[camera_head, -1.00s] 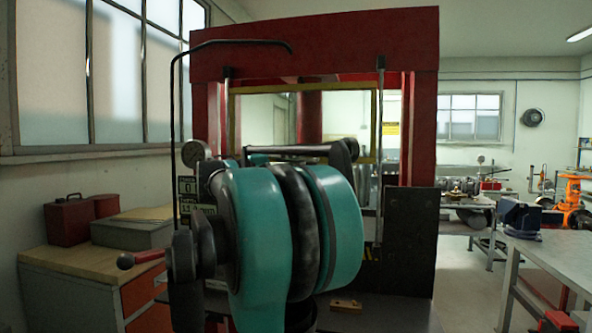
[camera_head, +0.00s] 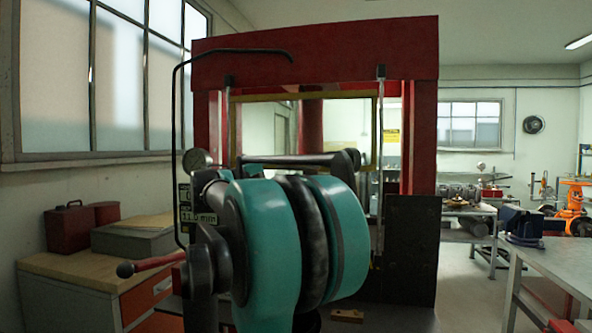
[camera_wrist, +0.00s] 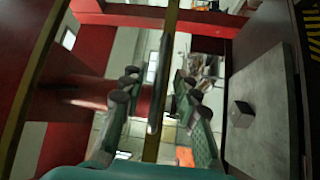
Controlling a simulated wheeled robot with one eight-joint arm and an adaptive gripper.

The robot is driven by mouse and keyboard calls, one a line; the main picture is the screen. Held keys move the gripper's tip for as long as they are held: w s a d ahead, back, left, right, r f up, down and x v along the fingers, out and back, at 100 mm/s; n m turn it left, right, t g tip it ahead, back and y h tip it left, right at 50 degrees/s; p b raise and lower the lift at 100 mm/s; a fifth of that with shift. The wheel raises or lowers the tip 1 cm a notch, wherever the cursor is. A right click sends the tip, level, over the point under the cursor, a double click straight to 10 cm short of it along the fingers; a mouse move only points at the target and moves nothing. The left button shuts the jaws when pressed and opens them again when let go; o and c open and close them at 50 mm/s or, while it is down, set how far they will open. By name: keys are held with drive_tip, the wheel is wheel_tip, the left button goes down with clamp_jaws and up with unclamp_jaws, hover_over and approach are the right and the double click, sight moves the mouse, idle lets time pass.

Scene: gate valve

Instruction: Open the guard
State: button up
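The guard is a clear panel in a yellow frame (camera_head: 377,130) on the front of the red press (camera_head: 310,55). It appears down, across the press opening. In the wrist view a yellow frame bar (camera_wrist: 168,40) runs down the middle, with a dark grey handle-like bar (camera_wrist: 158,85) in front of it. My gripper (camera_wrist: 157,80) is open, its green fingers on either side of these bars. Gaps show between each finger and the grey bar, so I see no contact. In the head view my teal arm hides my gripper and the lower guard.
A bent black rod (camera_head: 178,150), a gauge (camera_head: 197,160) and a red lever (camera_head: 155,263) are on the left of the press. A wooden-topped cabinet (camera_head: 85,270) stands at the left. A bench with a blue vise (camera_head: 522,222) is at the right. A grey block (camera_wrist: 240,113) shows in the wrist view.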

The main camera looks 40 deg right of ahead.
drive_tip(key=a+f, duration=0.1)
drive_tip(key=a, duration=0.9)
drive_tip(key=shift+w+f, duration=0.15)
drive_tip(key=shift+w, duration=0.3)
drive_tip(key=shift+s, duration=0.1)
